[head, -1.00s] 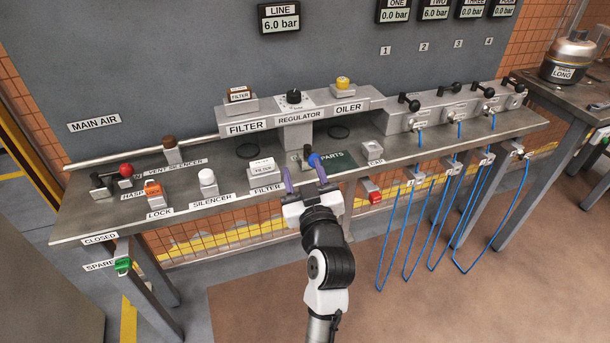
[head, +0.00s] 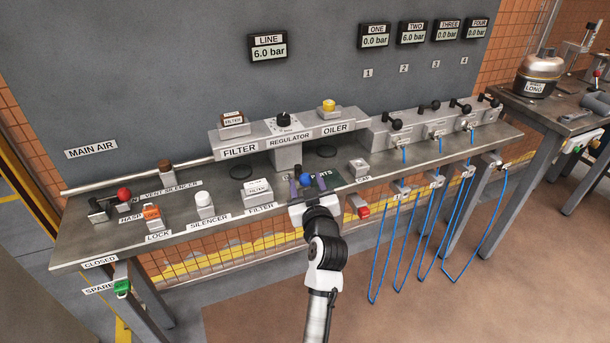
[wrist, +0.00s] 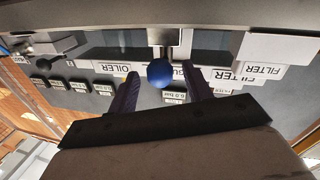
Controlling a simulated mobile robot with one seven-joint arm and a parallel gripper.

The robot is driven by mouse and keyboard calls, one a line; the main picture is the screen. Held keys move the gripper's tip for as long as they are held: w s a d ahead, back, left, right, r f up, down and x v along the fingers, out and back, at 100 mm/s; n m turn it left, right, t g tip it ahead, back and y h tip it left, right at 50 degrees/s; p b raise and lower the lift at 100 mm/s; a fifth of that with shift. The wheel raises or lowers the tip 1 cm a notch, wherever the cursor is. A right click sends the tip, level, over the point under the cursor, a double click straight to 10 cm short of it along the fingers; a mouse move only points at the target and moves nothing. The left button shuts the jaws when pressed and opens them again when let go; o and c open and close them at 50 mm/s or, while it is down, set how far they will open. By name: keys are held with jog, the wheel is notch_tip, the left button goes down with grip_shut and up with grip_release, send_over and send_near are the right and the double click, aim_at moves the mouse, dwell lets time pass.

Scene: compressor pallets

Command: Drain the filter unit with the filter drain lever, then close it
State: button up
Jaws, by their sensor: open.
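The grey filter unit (head: 239,142), with a FILTER label, stands at the left end of the raised block on the bench. A blue ball knob (head: 305,180) stands on the bench in front of the regulator; it also shows in the wrist view (wrist: 160,73). Its own label is not readable, so I cannot tell if it is the filter drain lever. My gripper (head: 307,185) is open, with one purple finger on each side of the blue knob. In the wrist view the knob shows between the fingertips (wrist: 163,77), with a gap on both sides; contact is not visible.
A white-topped FILTER part (head: 258,190) and a white SILENCER part (head: 204,203) stand to the left. A small grey CAP part (head: 359,167) stands to the right. The LINE display (head: 268,47) reads 6.0 bar. Blue hoses (head: 428,230) hang off the right front edge.

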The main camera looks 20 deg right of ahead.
jog(key=shift+w+d, duration=0.2)
jog(key=shift+w, duration=0.95)
jog(key=c, duration=1)
jog(key=shift+o, duration=0.2)
